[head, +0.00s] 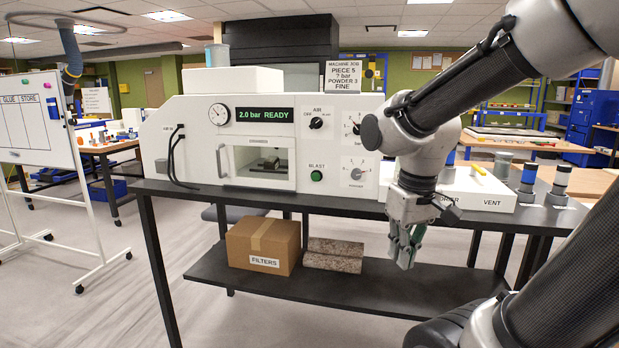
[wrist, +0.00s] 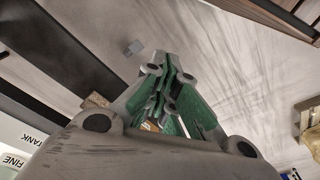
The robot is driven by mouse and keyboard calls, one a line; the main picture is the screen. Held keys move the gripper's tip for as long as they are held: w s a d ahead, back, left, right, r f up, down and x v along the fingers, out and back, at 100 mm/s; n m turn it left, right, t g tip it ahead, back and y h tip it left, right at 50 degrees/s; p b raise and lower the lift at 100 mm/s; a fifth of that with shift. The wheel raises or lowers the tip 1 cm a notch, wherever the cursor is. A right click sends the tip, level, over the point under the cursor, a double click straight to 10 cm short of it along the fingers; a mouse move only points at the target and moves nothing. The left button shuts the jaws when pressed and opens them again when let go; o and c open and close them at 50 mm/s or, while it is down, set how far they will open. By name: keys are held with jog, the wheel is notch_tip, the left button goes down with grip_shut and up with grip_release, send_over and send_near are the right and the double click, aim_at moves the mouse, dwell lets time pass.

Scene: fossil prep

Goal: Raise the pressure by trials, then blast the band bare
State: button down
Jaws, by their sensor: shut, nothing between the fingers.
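The white blasting machine (head: 205,150) stands on a dark bench. Its green display (head: 265,115) reads "2.0 bar READY". A round gauge (head: 219,114) is left of the display. The AIR knob (head: 316,123) is right of it, and the green BLAST button (head: 316,175) is below. Two more dials, the upper (head: 354,127) and the lower (head: 355,174), are at the right. Behind the chamber window (head: 258,163) a small dark piece is visible; its band cannot be made out. My gripper (head: 404,262) hangs down, shut and empty, in front of the bench's right part, apart from the controls.
A card (head: 342,78) on top reads "PIECE 5, ? bar, POWDER 3 FINE". A FILTERS carton (head: 264,244) and a speckled block (head: 333,255) are on the lower shelf.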

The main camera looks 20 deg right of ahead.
aim_at(316, 177)
jog(key=w+a+f+m+t, duration=0.1)
jog(key=w+f+t, duration=0.1)
jog(key=w+f, duration=0.45)
jog(key=w+a+f+t, duration=0.1)
jog(key=w+f+t, duration=0.15)
jog(key=w, duration=0.65)
jog(key=w+a+f+m+t, duration=0.1)
jog(key=w+a+f, duration=0.1)
jog(key=w+f, duration=0.45)
jog(key=w+a+r+m+t+y, duration=0.3)
jog(key=w+r+t, duration=0.6)
jog(key=w+r, duration=0.4)
notch_tip(316, 177, up, 2)
jog(key=shift+w+r+m, duration=0.1)
jog(key=shift+w+m, duration=0.15)
jog(key=shift+m, duration=0.05)
jog(key=shift+w+d, duration=0.8)
jog(key=shift+w, duration=0.4)
jog(key=shift+w+d, duration=0.8)
jog(key=shift+w, duration=0.45)
jog(key=shift+w+d, duration=0.8)
jog(key=shift+w, duration=0.4)
jog(key=shift+w+d, duration=0.25)
jog(key=shift+w, duration=0.05)
